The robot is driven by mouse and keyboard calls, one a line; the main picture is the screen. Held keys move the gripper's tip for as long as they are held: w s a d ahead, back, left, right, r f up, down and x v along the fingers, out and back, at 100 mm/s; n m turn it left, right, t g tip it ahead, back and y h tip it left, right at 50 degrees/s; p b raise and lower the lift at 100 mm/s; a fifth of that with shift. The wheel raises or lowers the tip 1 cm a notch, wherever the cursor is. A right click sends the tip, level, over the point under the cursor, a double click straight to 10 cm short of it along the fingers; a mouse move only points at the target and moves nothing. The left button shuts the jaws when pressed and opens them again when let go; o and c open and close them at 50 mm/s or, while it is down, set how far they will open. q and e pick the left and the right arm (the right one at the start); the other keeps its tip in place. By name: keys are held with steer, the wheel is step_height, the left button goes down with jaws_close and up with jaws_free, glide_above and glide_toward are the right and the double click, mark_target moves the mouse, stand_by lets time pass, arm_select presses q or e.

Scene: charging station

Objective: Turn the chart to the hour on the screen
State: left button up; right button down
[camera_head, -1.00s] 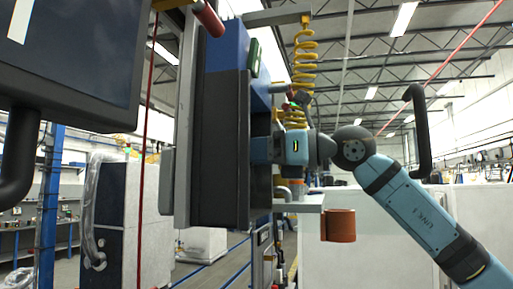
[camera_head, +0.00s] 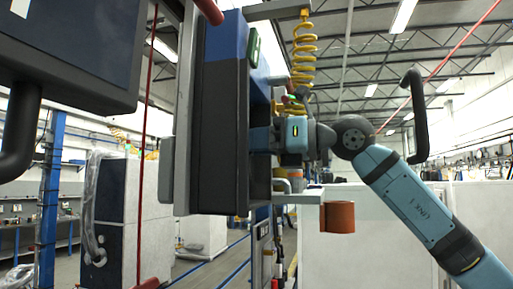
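A large dark panel (camera_head: 75,50), likely the screen, fills the top left corner. Only a small part of a white mark (camera_head: 20,7) shows on it, so I cannot read an hour. A tall blue and dark grey box (camera_head: 222,130) stands near the middle, seen from its side. I cannot make out a chart in this view. My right arm comes in from the right, and its wrist is beside the box's right side. My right gripper (camera_head: 262,140) is at that side; its fingers are hidden, so I cannot tell what it touches. My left gripper is out of view.
A yellow coiled hose (camera_head: 303,50) hangs above. A thin red line (camera_head: 144,150) runs down left of the box. White partitions (camera_head: 330,260) stand behind at the right.

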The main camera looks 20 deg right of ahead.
steer(key=m+b, duration=0.5)
steer(key=m, duration=0.3)
steer(key=m+b, duration=0.4)
steer(key=m, duration=0.4)
steer(key=shift+w+d+f+b, duration=0.1)
steer(key=shift+d+f+b, duration=0.05)
steer(key=shift+b, duration=0.25)
steer(key=shift+m, duration=0.3)
steer(key=c, duration=1)
jaws_free()
steer(key=shift+c, duration=0.2)
